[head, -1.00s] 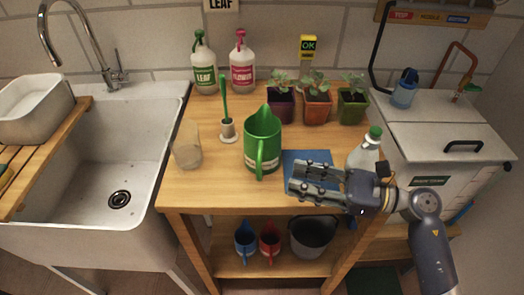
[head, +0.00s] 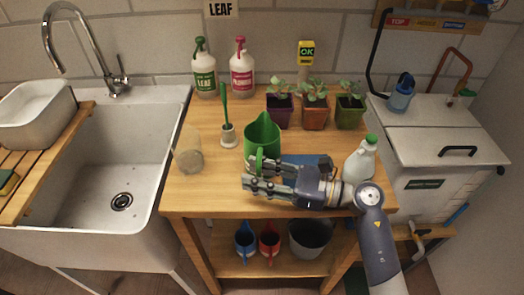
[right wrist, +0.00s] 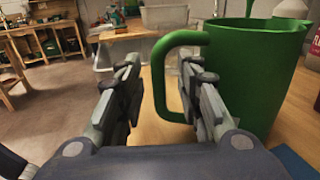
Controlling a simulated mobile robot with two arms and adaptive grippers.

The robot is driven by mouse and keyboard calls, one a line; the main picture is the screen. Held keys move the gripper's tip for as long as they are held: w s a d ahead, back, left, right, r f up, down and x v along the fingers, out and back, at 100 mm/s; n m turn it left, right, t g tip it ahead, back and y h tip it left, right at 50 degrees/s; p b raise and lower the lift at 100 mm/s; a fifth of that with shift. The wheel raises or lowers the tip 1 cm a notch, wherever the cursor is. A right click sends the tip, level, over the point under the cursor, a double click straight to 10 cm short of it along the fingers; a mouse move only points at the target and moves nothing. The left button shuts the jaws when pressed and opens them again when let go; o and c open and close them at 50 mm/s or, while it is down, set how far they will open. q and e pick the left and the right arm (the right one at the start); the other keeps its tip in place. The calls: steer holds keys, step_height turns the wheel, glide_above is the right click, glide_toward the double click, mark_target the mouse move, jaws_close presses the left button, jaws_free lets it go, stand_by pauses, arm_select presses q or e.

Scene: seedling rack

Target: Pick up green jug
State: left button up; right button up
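The green jug (head: 262,132) stands upright on the wooden table, partly hidden behind my right gripper (head: 250,174) in the head view. In the right wrist view the jug (right wrist: 250,75) fills the right side, its handle (right wrist: 158,75) facing left. My right gripper (right wrist: 158,85) is open there, with the handle showing between its fingertips. The right finger overlaps part of the jug in the picture. I cannot tell whether a finger touches the handle. My left gripper is not in view.
A white bottle (head: 360,158) with a green cap stands right of the jug, close to my right arm. A brush in a holder (head: 228,135) and a clear cup (head: 189,158) are left of it. Potted seedlings (head: 314,111) stand behind. A blue mat (head: 318,160) lies partly under my gripper.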

jaws_close()
steer(key=shift+r, duration=0.1)
